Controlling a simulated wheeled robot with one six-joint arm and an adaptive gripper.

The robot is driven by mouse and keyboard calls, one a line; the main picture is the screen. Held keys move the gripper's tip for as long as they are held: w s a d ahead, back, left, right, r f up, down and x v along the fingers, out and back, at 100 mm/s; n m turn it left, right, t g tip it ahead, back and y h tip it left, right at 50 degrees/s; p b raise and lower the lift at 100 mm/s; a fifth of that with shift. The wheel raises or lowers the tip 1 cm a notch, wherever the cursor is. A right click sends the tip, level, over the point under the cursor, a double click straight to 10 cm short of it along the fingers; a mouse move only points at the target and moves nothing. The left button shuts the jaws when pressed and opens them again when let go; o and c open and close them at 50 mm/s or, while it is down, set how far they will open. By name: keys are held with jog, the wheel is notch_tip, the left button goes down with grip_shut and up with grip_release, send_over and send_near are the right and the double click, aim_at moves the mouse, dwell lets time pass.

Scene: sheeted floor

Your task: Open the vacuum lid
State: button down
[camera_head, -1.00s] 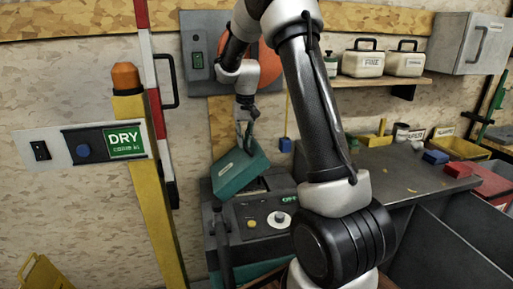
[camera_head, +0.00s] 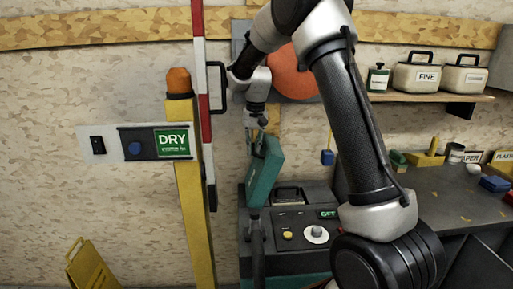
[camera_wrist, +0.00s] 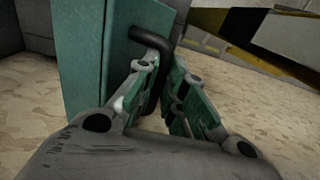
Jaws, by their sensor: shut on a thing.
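The vacuum (camera_head: 290,263) is a dark grey machine with a teal lower part, standing low at the centre of the head view. Its teal lid (camera_head: 265,172) is swung up and stands close to upright at the left of the vacuum's top, which shows a dark opening. My gripper (camera_head: 259,140) is at the lid's upper edge. In the wrist view my gripper (camera_wrist: 164,100) has its fingers around the black bar handle (camera_wrist: 152,42) on the lid's face (camera_wrist: 85,60).
A yellow post (camera_head: 191,215) with an orange lamp stands left of the vacuum, beside a red-and-white pole (camera_head: 203,90). A DRY switch panel (camera_head: 135,144) is on the left. A grey workbench (camera_head: 440,200) with small items is right; a shelf (camera_head: 430,97) holds containers.

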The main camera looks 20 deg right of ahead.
jog(key=c, duration=1.5)
grip_release()
jog(key=shift+r, duration=0.15)
jog(key=r, duration=1.1)
jog(key=shift+s+d+r, duration=0.1)
jog(key=shift+d+r, duration=0.25)
jog(key=shift+r, duration=0.05)
